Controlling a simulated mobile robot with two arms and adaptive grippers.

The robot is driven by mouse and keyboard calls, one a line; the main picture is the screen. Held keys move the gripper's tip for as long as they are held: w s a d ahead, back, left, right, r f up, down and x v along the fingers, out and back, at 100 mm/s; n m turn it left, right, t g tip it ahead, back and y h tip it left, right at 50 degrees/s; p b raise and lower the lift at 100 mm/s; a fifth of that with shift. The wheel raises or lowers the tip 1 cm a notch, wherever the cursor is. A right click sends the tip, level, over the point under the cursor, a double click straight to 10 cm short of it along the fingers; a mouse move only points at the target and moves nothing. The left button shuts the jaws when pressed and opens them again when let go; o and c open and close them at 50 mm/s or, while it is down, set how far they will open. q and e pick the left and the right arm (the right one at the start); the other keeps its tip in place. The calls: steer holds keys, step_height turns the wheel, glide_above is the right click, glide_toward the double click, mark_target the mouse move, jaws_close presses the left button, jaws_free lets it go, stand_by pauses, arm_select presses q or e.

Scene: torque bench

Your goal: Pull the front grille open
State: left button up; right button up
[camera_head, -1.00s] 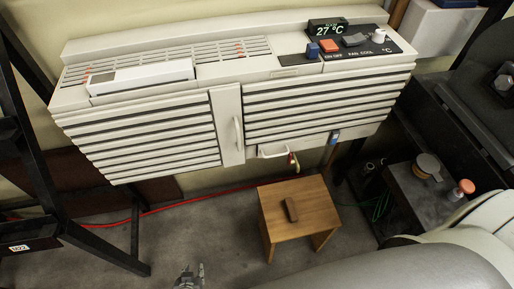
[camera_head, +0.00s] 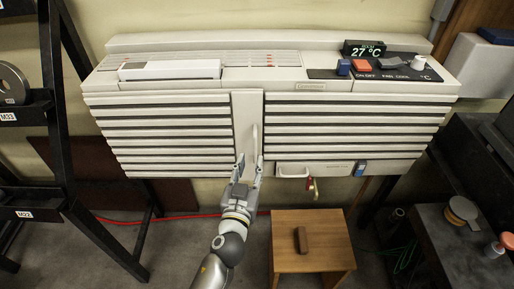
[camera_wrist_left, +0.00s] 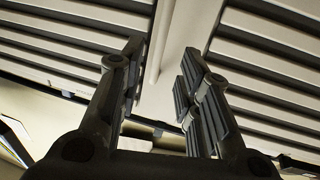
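The front grille is a wide cream slatted panel, with left slats (camera_head: 160,135) and right slats (camera_head: 350,125) on either side of a plain vertical strip. A pale upright handle (camera_head: 255,136) stands on this strip. My left gripper (camera_head: 249,163) is open just below or at the handle's lower end, fingers pointing up at the strip. In the left wrist view, the handle (camera_wrist_left: 160,50) shows between the spread fingers (camera_wrist_left: 163,75); neither finger clearly touches it. The grille looks shut. My right gripper is not in view.
A wooden stool (camera_head: 310,256) with a brown block (camera_head: 301,240) stands at lower right of the gripper. A black rack (camera_head: 62,150) stands left.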

mark_target(255, 150)
arm_select(q)
steer(key=w, duration=0.3)
steer(key=w+d, duration=0.1)
steer(key=w, duration=0.3)
steer(key=shift+d, duration=0.2)
jaws_close()
